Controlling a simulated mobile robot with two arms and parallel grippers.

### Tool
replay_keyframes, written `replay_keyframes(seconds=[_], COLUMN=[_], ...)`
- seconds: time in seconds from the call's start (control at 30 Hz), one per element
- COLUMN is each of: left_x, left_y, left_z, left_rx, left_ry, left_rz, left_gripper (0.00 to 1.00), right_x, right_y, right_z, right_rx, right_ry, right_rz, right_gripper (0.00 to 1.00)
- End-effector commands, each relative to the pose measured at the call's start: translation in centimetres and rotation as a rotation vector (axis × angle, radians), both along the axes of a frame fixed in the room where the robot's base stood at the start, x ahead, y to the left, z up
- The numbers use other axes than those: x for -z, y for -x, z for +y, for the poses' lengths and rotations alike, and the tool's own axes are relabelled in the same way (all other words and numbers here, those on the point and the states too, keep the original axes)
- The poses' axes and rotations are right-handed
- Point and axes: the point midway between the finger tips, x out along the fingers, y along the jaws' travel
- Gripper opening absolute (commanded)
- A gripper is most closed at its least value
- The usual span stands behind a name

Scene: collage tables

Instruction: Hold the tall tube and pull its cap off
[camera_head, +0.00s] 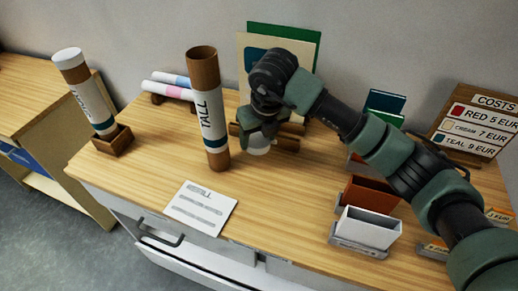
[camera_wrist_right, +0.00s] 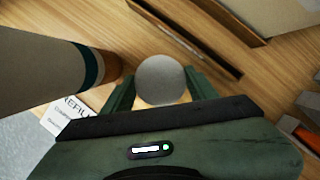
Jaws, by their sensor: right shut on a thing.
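The tall tube (camera_head: 208,115) stands upright on the table, brown with a white sleeve marked TALL and a teal band. Its top is open and bare, with the dark inside showing. My right gripper (camera_head: 259,142) is to the right of the tube, apart from it, pointing down and shut on a round white cap (camera_wrist_right: 160,79). The tube (camera_wrist_right: 40,68) fills the left of the wrist view. My left gripper is not in view.
Another tube with a white cap (camera_head: 85,90) leans in a wooden holder (camera_head: 113,140) at left. Rolled tubes (camera_head: 170,86) lie behind. A paper card (camera_head: 201,207) lies in front. Card boxes (camera_head: 368,229) and a price board (camera_head: 478,122) are at right. The front middle of the table is clear.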

Motion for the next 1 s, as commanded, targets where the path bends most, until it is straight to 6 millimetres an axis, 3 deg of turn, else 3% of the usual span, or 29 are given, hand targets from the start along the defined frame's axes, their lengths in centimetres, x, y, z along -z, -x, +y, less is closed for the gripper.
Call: replay_keyframes(seconds=[0.27, 0.5, 0.87, 0.9, 0.97, 1.0], left_x=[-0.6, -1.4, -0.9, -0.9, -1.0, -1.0], left_y=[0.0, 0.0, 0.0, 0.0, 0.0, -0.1], left_z=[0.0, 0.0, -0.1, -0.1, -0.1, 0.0], left_rx=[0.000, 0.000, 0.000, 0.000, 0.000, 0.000], left_ry=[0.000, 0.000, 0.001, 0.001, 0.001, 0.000], left_rz=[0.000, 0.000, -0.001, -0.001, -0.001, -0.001], left_gripper=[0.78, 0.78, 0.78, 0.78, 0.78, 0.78], right_x=[2.4, 5.8, 6.5, 6.5, 6.4, 6.4], right_y=[0.0, 0.1, 0.0, 0.0, 0.0, 0.0], right_z=[0.0, 0.0, 0.0, 0.0, 0.0, 0.0], right_rx=[0.001, 0.000, 0.000, -0.001, 0.000, 0.000], right_ry=[0.000, 0.000, 0.001, 0.000, 0.000, 0.000], right_rz=[0.002, 0.003, -0.001, -0.001, 0.000, 0.000], right_gripper=[0.10, 0.10, 0.10, 0.61, 0.78, 0.80])
